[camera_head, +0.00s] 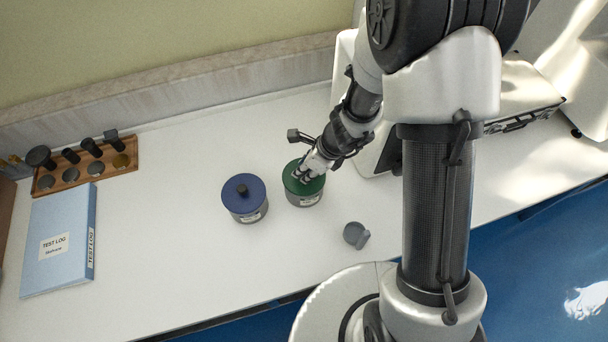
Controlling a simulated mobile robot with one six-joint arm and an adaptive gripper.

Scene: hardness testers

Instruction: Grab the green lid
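The green lid (294,187) sits on a grey labelled jar (306,201) near the middle of the white bench. My gripper (306,177) is over the lid, with its fingers pointing down at the lid's top. The fingers and arm cover the lid's centre and upper right. Whether the fingers touch a knob or are closed on it cannot be seen.
A jar with a blue lid (244,193) stands close on the left. A small grey object (355,234) lies at the lower right. A wooden rack (85,166) and a blue test log (62,240) are at the far left. White equipment stands behind my arm.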

